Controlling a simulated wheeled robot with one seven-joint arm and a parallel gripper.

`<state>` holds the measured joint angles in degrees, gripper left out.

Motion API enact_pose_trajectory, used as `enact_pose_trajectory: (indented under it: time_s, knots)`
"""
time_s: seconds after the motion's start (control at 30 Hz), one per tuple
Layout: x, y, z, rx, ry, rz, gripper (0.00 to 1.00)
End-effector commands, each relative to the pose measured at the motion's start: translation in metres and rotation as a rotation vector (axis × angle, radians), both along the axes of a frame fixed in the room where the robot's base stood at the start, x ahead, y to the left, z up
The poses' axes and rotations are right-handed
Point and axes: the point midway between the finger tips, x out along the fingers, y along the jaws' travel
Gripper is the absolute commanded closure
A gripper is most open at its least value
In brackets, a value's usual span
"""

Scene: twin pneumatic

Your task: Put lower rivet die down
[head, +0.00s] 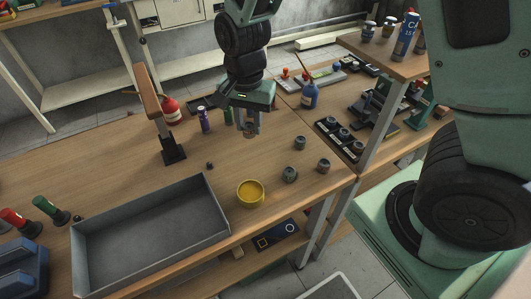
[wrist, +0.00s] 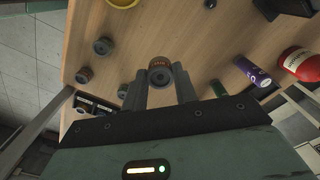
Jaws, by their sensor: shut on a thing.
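My gripper (head: 249,127) hangs over the wooden workbench, beyond the yellow bowl. It is shut on a small round grey piece (head: 249,131), which I take to be the lower rivet die. In the wrist view, the lower rivet die (wrist: 160,70) shows a brown-red band with lettering and a grey round end, between the two grey fingertips (wrist: 160,88). It appears to be above the bench top; the exact gap is hard to tell. Similar small dies stand apart on the bench: one (head: 300,143), one (head: 289,174) and one (head: 323,165).
A yellow bowl (head: 250,193) and a large grey tray (head: 150,238) lie nearer the front edge. A black rack (head: 339,138) is to the right. A purple can (head: 204,120), a red bottle (head: 171,110) and a wood-topped stand (head: 172,151) are left. Bare wood surrounds the bowl.

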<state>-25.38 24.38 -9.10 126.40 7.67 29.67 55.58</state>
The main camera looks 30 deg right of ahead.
Motion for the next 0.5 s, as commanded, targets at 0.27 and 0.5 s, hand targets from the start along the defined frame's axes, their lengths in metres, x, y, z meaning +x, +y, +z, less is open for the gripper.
enact_pose_trajectory:
  time_s: [0.27,0.5]
  knots:
    - [-0.001,-0.001,-0.045,-0.001,0.006,-0.001,0.99]
    - [-0.001,0.0,-0.069,-0.001,0.004,0.0,0.99]
